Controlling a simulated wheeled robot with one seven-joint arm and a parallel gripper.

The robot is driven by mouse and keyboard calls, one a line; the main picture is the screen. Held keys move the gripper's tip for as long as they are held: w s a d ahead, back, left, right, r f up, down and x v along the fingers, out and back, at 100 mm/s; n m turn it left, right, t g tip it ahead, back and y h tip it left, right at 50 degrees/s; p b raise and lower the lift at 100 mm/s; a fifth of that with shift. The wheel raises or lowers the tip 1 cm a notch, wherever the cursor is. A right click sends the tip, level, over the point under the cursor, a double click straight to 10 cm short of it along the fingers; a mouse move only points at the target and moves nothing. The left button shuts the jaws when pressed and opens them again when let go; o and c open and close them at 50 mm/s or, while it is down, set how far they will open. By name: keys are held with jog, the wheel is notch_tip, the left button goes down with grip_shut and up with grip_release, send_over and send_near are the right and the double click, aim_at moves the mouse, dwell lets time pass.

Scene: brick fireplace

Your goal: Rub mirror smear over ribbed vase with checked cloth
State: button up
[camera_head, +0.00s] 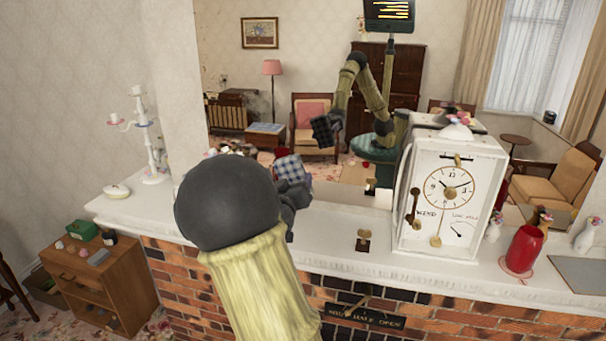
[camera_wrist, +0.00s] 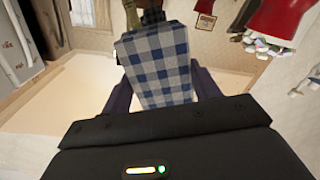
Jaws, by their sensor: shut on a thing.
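My gripper (camera_head: 290,183) is shut on a blue-and-white checked cloth (camera_head: 288,168), above the left part of the mantel and in front of the large mirror (camera_head: 300,35). In the wrist view the cloth (camera_wrist: 158,65) sits folded between the fingers. Whether it touches the glass cannot be told. A faint brownish mottled patch (camera_head: 258,102) shows in the mirror at left; I cannot tell if it is the smear. A red vase (camera_head: 523,249) stands on the mantel's right; ribs are not clear. The wrist view shows red shapes (camera_wrist: 268,16) at the top right with pale flower-like bits.
A white clock (camera_head: 450,195) stands right of centre on the mantel (camera_head: 330,225). A white candelabra (camera_head: 148,135) and a lidded dish (camera_head: 117,191) stand at left. A small brass object (camera_head: 363,241) stands near the mantel's front edge. My arm hides part of the mantel.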

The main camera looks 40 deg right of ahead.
jog(key=w+a+f+n+t+y, duration=0.1)
jog(key=a+f+n+y, duration=0.1)
jog(key=a+f, duration=0.55)
jog(key=a+f+n+t+y, duration=0.15)
jog(key=a+f, duration=0.35)
jog(key=f, duration=0.6)
jog(key=w+a+f+n+t+y, duration=0.1)
jog(key=a+f+t+y, duration=0.1)
jog(key=a+f, duration=0.55)
jog(key=s+a+f+n+y+b, duration=0.1)
jog(key=s+f+y+b, duration=0.1)
jog(key=f, duration=0.7)
jog(key=s+a+f+n+t+y+b, duration=0.1)
jog(key=s+f+n+y+b, duration=0.1)
jog(key=f, duration=0.7)
jog(key=s+a+f+n+y+b, duration=0.2)
jog(key=s+f+b, duration=0.4)
jog(key=f, duration=0.4)
jog(key=shift+y+b, duration=0.35)
jog(key=shift+y, duration=0.5)
jog(key=shift+s+a+f, duration=0.1)
jog(key=shift+s+a, duration=0.05)
jog(key=shift+s, duration=0.05)
